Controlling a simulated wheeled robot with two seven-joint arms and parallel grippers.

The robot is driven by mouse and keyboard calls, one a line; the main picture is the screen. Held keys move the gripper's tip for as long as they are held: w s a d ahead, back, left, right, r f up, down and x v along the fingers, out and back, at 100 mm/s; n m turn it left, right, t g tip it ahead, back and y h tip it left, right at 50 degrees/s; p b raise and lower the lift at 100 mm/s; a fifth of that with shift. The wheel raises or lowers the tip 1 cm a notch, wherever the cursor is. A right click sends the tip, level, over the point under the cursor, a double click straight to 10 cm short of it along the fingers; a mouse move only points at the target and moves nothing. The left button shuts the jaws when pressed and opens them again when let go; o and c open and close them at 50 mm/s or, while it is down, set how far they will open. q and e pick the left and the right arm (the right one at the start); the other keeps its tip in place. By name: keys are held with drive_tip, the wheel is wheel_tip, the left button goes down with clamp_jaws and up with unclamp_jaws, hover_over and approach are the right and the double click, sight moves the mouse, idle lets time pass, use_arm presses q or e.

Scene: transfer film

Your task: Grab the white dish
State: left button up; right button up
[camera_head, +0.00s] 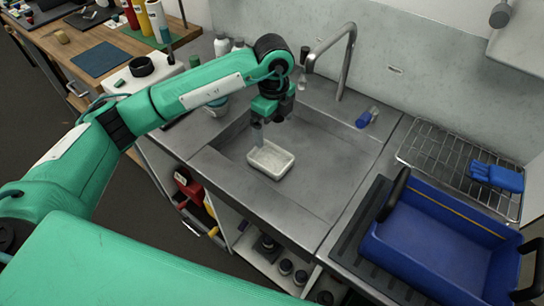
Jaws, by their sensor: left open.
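The white dish (270,160) is a small rectangular tray with raised rims, in the sink basin near its left side. My left gripper (258,132) reaches down from above at the dish's far left edge. Its jaws are open, with a finger close to the dish's rim; I cannot tell whether it touches. My right gripper is not in view.
The metal sink (325,170) has a curved faucet (346,62) behind it. A blue-capped bottle (366,118) lies at the sink's back right. A blue bin (435,245) and a wire rack (440,160) with blue gloves (497,177) are at right. The basin's right side is clear.

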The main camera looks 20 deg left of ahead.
use_arm(q)
drive_tip(key=p, duration=0.2)
hover_over(271, 162)
drive_tip(key=f, duration=0.8)
drive_tip(key=shift+d+f, duration=0.15)
drive_tip(key=shift+d, duration=0.1)
drive_tip(key=f, duration=0.1)
drive_tip(key=f+p, duration=0.1)
drive_tip(key=f, duration=0.2)
drive_tip(key=shift+a+f+p, duration=0.3)
drive_tip(key=shift+f, duration=0.4)
drive_tip(key=c, duration=0.9)
